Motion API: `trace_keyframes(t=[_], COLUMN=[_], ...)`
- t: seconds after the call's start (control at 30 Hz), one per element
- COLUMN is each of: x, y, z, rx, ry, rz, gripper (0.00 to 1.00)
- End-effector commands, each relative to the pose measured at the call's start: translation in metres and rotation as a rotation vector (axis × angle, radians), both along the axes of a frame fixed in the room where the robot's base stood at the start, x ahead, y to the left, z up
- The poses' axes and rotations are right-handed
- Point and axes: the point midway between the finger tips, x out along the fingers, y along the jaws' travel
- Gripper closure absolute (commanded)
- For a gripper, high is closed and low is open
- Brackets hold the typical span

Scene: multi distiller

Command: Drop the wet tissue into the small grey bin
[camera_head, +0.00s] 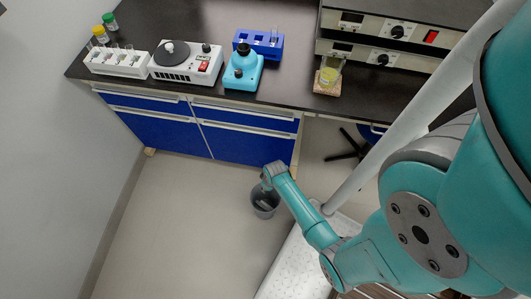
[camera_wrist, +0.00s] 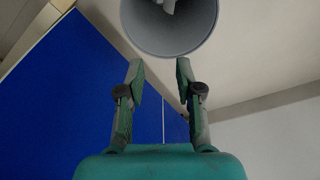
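The small grey bin (camera_head: 275,212) stands on the floor in front of the blue cabinets in the head view. It also shows at the top of the wrist view (camera_wrist: 170,42), where its round mouth is cut off by the frame edge. A pale, crumpled thing that looks like the wet tissue (camera_wrist: 168,4) lies inside the bin, only partly in view. In the head view a light patch (camera_head: 265,204) shows inside the bin. My gripper (camera_wrist: 159,72) is open, with nothing between its fingers. In the head view my gripper (camera_head: 264,182) is over the bin's far edge.
Blue cabinets (camera_head: 165,130) stand close behind the bin. The floor left of it is clear.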

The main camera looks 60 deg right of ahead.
Motion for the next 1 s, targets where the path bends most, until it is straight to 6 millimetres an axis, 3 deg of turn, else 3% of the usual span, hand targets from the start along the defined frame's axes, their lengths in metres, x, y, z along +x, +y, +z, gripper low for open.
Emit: trace_keyframes(t=[0.3, 0.5, 1.0], x=[-0.008, -0.011, -0.012], y=[0.001, 0.001, 0.002], z=[0.055, 0.078, 0.084], rx=[-0.002, -0.001, 0.000], ry=[-0.003, -0.002, 0.000], rz=[0.000, 0.000, 0.000], gripper=[0.65, 0.65, 0.65])
